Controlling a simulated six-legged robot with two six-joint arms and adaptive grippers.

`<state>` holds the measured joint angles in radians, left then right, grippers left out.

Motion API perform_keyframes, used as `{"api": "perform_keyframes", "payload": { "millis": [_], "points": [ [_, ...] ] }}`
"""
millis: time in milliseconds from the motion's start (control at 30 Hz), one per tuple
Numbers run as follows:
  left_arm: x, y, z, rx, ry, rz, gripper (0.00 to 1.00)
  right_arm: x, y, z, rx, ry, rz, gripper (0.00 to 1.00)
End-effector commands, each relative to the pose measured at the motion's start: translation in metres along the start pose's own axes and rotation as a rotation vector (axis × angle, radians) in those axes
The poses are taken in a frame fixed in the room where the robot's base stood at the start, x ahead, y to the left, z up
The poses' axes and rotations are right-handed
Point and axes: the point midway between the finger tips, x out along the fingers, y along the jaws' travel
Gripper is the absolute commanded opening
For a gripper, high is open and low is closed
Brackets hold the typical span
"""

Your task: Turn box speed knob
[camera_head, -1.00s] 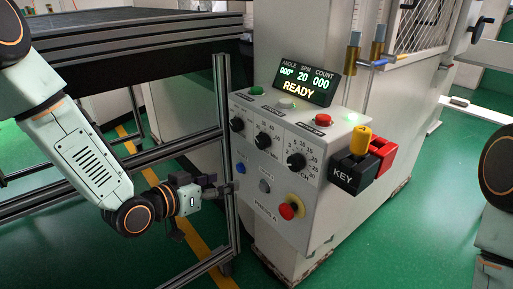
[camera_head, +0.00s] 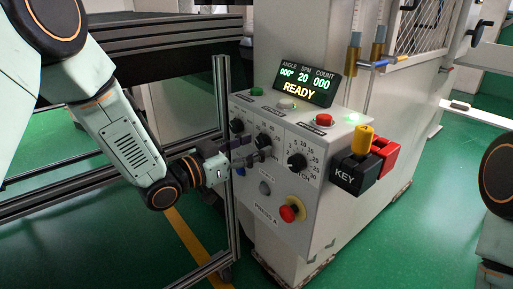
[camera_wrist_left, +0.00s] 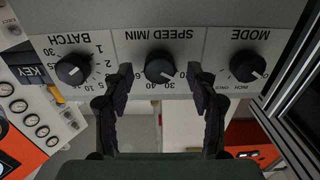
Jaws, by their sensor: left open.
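The control box (camera_head: 270,190) has three black knobs on its front face. The middle one is the speed knob (camera_head: 263,141), partly hidden behind my left gripper in the head view. In the left wrist view the speed knob (camera_wrist_left: 159,70), under the upside-down "SPEED/MIN" label, sits between the two fingertips. My left gripper (camera_head: 252,150) is open, its fingers to either side of the knob; I cannot tell whether they touch it. The mode knob (camera_wrist_left: 250,68) and batch knob (camera_wrist_left: 72,69) flank it. My right gripper is not in view.
A display (camera_head: 305,84) reading READY stands on the box. A red-and-yellow stop button (camera_head: 291,209) sits low on the face. A key block (camera_head: 357,173) juts out at the right. A metal frame post (camera_head: 228,170) stands close left of the box.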

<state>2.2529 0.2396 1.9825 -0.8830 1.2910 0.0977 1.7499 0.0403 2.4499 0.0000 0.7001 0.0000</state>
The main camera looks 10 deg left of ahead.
Motion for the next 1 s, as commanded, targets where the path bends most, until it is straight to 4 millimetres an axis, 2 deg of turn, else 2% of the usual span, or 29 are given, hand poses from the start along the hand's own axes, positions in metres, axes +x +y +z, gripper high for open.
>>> {"api": "perform_keyframes", "payload": {
  "millis": [200, 500, 1000],
  "points": [
    [0.014, 0.001, 0.0, 0.0, 0.0, 0.001, 0.58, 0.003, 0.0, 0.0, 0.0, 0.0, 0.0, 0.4],
    [0.015, 0.001, 0.0, -0.002, 0.0, 0.0, 0.58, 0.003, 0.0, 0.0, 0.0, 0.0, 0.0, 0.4],
    [0.015, 0.001, 0.0, -0.001, 0.0, 0.0, 0.16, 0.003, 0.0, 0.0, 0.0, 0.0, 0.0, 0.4]
  ]
}}
